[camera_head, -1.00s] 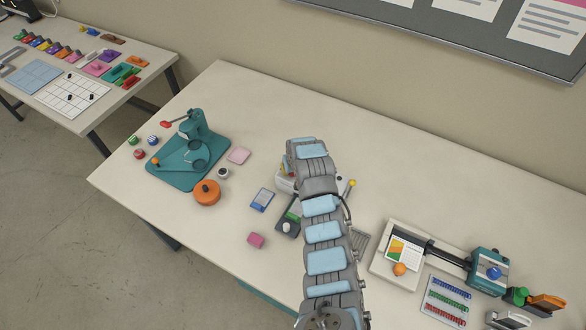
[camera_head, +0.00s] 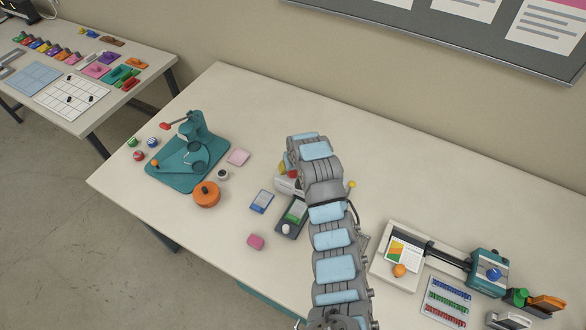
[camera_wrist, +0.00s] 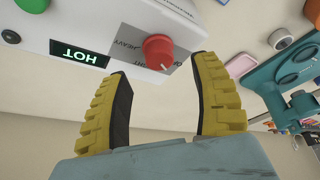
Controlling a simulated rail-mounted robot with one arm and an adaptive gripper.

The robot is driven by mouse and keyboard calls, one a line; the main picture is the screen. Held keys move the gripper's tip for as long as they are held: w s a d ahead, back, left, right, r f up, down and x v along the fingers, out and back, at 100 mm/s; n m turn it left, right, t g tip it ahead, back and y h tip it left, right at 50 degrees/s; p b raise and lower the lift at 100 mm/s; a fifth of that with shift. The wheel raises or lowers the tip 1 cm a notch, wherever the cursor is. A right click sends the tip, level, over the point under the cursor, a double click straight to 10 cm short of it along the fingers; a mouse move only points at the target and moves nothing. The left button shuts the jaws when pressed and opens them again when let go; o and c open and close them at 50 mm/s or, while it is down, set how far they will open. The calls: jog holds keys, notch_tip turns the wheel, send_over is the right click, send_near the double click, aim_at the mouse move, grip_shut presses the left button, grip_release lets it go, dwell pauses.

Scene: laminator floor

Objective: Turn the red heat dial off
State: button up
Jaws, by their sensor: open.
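The red heat dial (camera_wrist: 158,52) sits on the face of the white laminator (camera_wrist: 130,22) in the wrist view. Dark lettering, including "HEAVY", surrounds it, and a lit display (camera_wrist: 80,53) reads "HOT". My gripper (camera_wrist: 161,70) is open and empty. Its yellow fingers stand either side of the dial's line, tips close to the panel; I cannot tell if either touches. In the head view my arm covers most of the laminator (camera_head: 284,184), with a small red part (camera_head: 293,174) showing at its edge.
A teal press (camera_head: 190,160) and an orange round container (camera_head: 206,194) stand left of the laminator. A paper trimmer (camera_head: 440,258) is at right. The table's front left is mostly clear.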

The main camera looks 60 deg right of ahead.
jog(key=v, duration=0.7)
jog(key=shift+r, duration=0.2)
jog(key=shift+s+a, duration=0.1)
dwell(0.4)
